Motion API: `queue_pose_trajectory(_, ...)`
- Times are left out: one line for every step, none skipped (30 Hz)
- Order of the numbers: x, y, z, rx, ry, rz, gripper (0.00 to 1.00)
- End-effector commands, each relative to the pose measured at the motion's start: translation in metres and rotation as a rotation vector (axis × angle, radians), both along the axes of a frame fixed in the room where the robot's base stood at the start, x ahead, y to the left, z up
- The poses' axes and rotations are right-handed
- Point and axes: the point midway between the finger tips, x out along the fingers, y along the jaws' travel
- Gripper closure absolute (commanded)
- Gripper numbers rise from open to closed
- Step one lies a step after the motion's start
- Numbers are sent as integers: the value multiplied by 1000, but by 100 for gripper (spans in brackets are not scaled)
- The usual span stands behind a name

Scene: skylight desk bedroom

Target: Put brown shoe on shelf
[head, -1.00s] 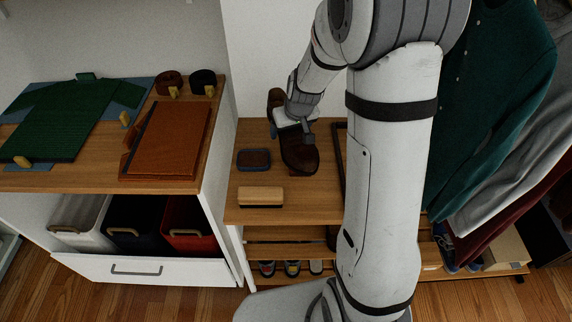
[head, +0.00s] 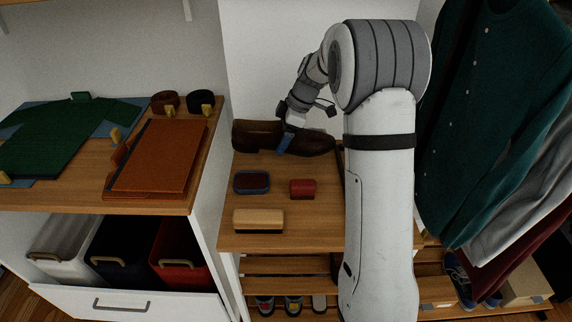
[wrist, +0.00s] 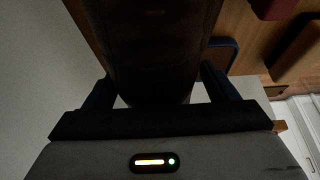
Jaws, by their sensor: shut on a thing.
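The brown shoe (head: 312,143) lies crosswise over the back of the wooden bench top, toe to the right, in the head view. My gripper (head: 286,143) is shut on its middle from above, with a blue finger against its near side. In the wrist view the shoe (wrist: 155,45) fills the space between the two dark fingers of my gripper (wrist: 158,86). I cannot tell whether the shoe touches the bench or hangs just above it. Below the bench top are slatted shelves (head: 287,265), with several shoes low down; my arm hides their right part.
On the bench top (head: 310,225) are a blue-rimmed brush (head: 252,182), a small red block (head: 302,188) and a pale wooden brush (head: 258,216). A desk (head: 60,196) with an orange folder stands left. Clothes (head: 480,130) hang at the right, close to my arm.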

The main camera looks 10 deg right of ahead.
Motion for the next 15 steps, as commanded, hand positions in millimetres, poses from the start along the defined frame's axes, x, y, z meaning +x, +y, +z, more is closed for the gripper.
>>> queue_pose_trajectory(0,0,-9,0,2,0,59)
queue_pose_trajectory(0,0,-13,0,2,1,59)
queue_pose_trajectory(0,0,-17,0,0,0,59)
queue_pose_trajectory(0,0,-20,0,-1,-1,59)
queue_pose_trajectory(0,0,-22,0,-1,-1,59)
queue_pose_trajectory(0,0,-26,0,0,-1,59)
queue_pose_trajectory(0,1,-30,0,1,-1,59)
queue_pose_trajectory(0,1,-34,0,1,-1,59)
queue_pose_trajectory(0,1,-41,0,2,-1,59)
queue_pose_trajectory(-1,1,-46,1,3,-1,59)
queue_pose_trajectory(-1,1,-52,1,3,-2,59)
queue_pose_trajectory(0,1,-59,-1,2,-1,59)
queue_pose_trajectory(0,1,-62,-1,1,-1,59)
queue_pose_trajectory(0,1,-65,-1,1,-1,59)
queue_pose_trajectory(0,1,-68,-1,-1,0,59)
